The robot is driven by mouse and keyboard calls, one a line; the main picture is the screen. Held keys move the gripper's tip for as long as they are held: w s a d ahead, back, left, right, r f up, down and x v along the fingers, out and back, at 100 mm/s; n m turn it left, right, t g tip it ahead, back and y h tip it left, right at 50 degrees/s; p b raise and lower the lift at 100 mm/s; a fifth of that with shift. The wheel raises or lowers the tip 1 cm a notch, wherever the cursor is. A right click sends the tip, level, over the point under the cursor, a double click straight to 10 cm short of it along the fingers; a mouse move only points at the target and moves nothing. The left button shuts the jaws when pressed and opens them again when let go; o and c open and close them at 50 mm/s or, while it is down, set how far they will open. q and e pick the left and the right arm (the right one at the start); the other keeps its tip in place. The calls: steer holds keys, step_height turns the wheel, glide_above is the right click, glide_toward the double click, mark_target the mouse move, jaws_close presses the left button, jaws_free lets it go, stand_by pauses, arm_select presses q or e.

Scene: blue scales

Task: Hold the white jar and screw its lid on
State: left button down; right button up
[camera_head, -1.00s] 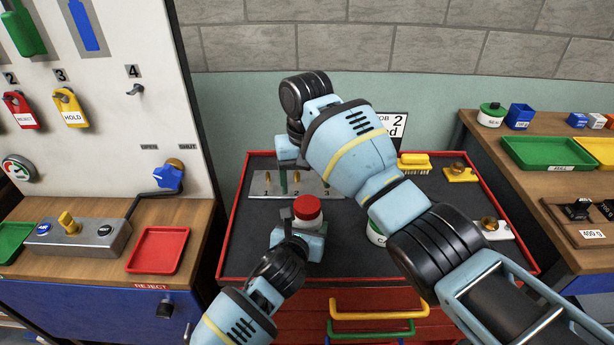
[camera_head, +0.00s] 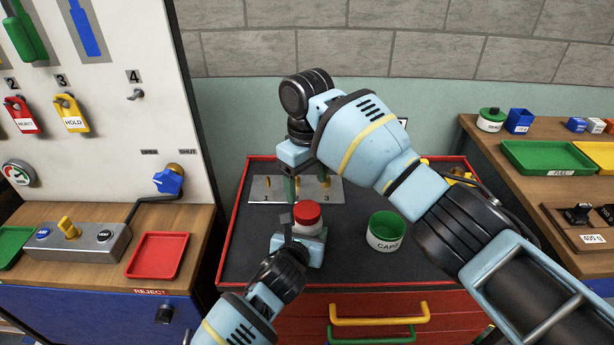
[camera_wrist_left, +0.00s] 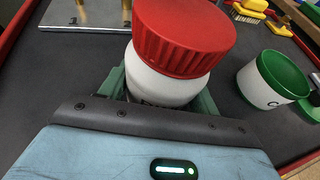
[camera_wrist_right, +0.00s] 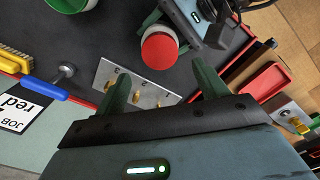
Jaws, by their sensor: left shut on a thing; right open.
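The white jar (camera_wrist_left: 160,86) stands upright in my left gripper (camera_head: 297,246), whose fingers are shut around its body. The red lid (camera_head: 307,214) sits on top of the jar and hides its mouth; I cannot tell how tight it is. In the left wrist view the lid (camera_wrist_left: 185,38) looks slightly tilted over the jar. My right gripper (camera_head: 294,186) is open and empty, behind the jar and over the metal plate. In the right wrist view its two fingers (camera_wrist_right: 166,90) are wide apart, with the red lid (camera_wrist_right: 159,50) beyond them.
A metal plate (camera_head: 262,190) with small pegs and numbers lies behind the jar. A green-and-white CAPS cup (camera_head: 385,232) stands to the jar's right. Dark mat between jar and cup is clear.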

mark_target(307, 209)
steer(key=shift+f, duration=3.55)
steer(key=c, duration=1)
steer(key=o, duration=1.2)
steer(key=shift+c, duration=0.2)
steer(key=shift+r, duration=0.1)
step_height(307, 209, up, 12)
